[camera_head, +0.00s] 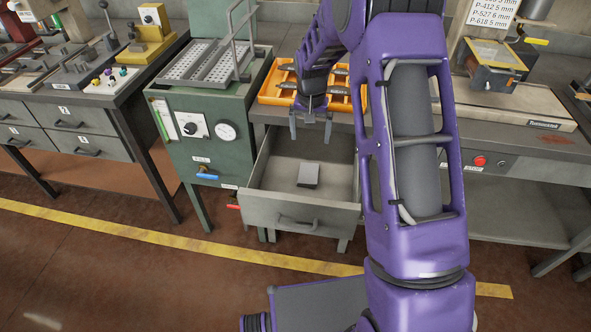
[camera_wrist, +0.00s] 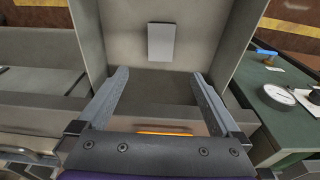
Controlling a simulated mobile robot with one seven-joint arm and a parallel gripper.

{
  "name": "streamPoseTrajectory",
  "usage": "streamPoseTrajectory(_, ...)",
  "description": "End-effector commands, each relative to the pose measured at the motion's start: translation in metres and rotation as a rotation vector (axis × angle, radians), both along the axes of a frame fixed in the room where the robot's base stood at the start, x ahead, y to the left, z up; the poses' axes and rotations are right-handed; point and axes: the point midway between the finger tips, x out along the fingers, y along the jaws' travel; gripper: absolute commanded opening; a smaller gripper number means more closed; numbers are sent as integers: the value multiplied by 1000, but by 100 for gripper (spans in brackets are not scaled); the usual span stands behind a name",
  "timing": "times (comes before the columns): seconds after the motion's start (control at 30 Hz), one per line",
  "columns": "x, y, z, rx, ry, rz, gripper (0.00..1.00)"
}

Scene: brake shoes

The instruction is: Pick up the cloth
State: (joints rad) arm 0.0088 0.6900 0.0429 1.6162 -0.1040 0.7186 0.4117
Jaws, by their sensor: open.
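A small light grey flat piece, which looks like the folded cloth (camera_head: 308,174), lies on the floor of an open grey drawer (camera_head: 300,212). In the wrist view the cloth (camera_wrist: 161,42) shows as a pale rectangle ahead of the fingertips, near the middle. My gripper (camera_head: 311,128) is above the back of the drawer, in front of the orange tray. In the wrist view my gripper (camera_wrist: 162,80) has its two fingers wide apart with nothing between them. The gripper does not touch the cloth.
An orange tray (camera_head: 268,98) with dark parts stands on the bench behind the drawer. A green cabinet (camera_head: 205,135) with gauges and a blue-handled valve (camera_head: 207,177) stands left of it. The drawer walls rise around the cloth. The drawer floor around the cloth is bare.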

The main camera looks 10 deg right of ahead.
Motion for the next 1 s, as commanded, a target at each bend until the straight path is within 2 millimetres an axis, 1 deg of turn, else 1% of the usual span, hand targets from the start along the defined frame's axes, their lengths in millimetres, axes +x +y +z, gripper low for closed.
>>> streamPoseTrajectory(0.17,0,0,-26,2,13,0,100)
streamPoseTrajectory(0.4,6,-2,-79,2,11,1,100)
streamPoseTrajectory(0.53,10,-3,-103,2,9,0,100)
streamPoseTrajectory(0.63,11,-4,-115,1,8,1,100)
streamPoseTrajectory(0.83,14,-4,-127,1,6,1,100)
streamPoseTrajectory(1.0,19,-3,-152,1,8,1,100)
